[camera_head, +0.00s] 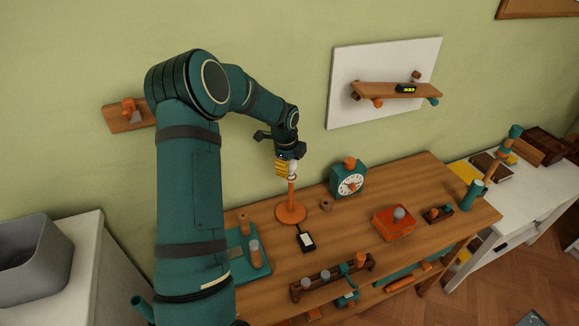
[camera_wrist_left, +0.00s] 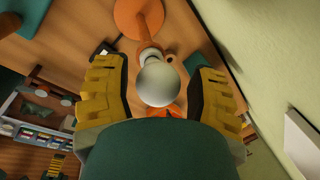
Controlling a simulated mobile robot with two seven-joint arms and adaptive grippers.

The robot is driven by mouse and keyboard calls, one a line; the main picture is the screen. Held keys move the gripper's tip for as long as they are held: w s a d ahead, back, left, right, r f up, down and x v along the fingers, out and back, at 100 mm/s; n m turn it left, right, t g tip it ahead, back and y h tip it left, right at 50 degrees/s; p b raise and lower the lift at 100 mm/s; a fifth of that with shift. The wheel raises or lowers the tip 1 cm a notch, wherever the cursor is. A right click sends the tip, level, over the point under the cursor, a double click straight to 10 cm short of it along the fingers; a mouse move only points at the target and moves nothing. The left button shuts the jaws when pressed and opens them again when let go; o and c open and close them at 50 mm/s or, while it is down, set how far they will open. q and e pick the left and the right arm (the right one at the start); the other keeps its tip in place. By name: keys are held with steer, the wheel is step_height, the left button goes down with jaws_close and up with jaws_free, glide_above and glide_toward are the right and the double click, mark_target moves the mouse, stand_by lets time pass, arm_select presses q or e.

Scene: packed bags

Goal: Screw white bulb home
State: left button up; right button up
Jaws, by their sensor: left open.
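The white bulb (camera_wrist_left: 160,82) is round and sits between my left gripper's (camera_wrist_left: 158,75) two yellow-padded fingers in the left wrist view. The fingers are open, with a visible gap on each side of the bulb. In the head view my left gripper (camera_head: 287,166) points down over the top of an orange lamp stand (camera_head: 291,212), and the bulb (camera_head: 293,168) shows partly beside the yellow pads. The bulb is at the top of the stand's post; how far it is seated cannot be told. The stand's round base (camera_wrist_left: 138,16) also shows in the left wrist view.
On the wooden table (camera_head: 440,215) are a teal clock (camera_head: 348,179), a black device (camera_head: 305,238) near the stand's base, an orange box (camera_head: 394,222) and a wooden rack (camera_head: 330,278). The green wall is close behind, with a shelf (camera_head: 390,91) on a white panel.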

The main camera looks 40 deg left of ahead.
arm_select(q)
steer(key=n+b, duration=0.2)
steer(key=n, duration=0.2)
steer(key=shift+f+n+y, duration=0.1)
steer(key=shift+n+y, duration=0.2)
steer(key=shift+y, duration=0.1)
steer(key=shift+s+d+n+g+b, duration=0.1)
steer(key=shift+n+g+b, duration=0.25)
steer(key=shift+n, duration=0.55)
jaws_close()
steer(key=shift+r+m+p, duration=0.25)
steer(key=shift+m+p, duration=0.75)
steer(key=shift+m, duration=0.6)
steer(key=shift+f, duration=0.1)
